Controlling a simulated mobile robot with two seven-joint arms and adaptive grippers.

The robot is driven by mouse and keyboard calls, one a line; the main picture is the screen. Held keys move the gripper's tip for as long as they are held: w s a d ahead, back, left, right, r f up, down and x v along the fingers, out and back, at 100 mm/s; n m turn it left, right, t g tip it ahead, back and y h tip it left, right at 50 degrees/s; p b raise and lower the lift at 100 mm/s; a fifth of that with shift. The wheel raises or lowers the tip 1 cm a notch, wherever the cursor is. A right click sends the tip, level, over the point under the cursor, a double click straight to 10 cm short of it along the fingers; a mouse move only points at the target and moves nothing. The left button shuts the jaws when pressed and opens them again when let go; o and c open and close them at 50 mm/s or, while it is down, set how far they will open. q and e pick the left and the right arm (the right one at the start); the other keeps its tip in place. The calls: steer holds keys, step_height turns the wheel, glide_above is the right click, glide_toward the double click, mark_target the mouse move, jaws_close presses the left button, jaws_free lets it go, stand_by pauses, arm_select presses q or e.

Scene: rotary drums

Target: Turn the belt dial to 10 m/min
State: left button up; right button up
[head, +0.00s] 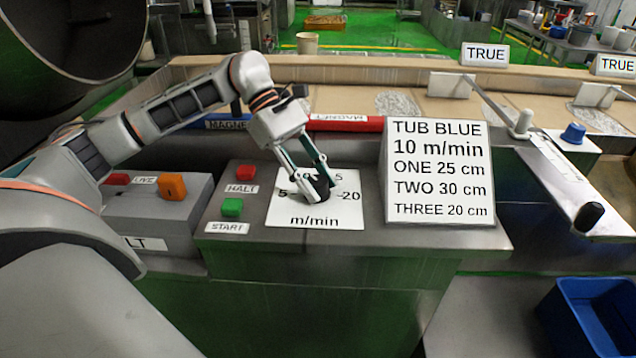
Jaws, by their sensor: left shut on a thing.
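The belt dial is a dark knob (319,187) on a white square plate (287,208) marked "m/min". The numbers 5, a partly covered figure at the top, and 20 show around the knob. My left gripper (316,184) reaches down from the upper left and is shut on the knob. Its fingers hide part of the knob and scale, so I cannot tell where the pointer stands. A white sign (437,170) right of the dial reads "TUB BLUE, 10 m/min, ONE 25 cm, TWO 30 cm, THREE 20 cm". My right gripper is not in view.
Left of the dial are a red HALT button (246,173) and a green START button (232,207). A grey box with an orange switch (171,186) stands further left. A black-handled lever (588,216) and blue tub (590,315) are right.

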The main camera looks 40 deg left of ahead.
arm_select(q)
steer(key=shift+m+g, duration=0.6)
steer(key=shift+m, duration=0.2)
steer(key=o, duration=1.1)
steer(key=shift+o, duration=0.2)
steer(key=v, duration=1.2)
steer(key=shift+w, duration=0.15)
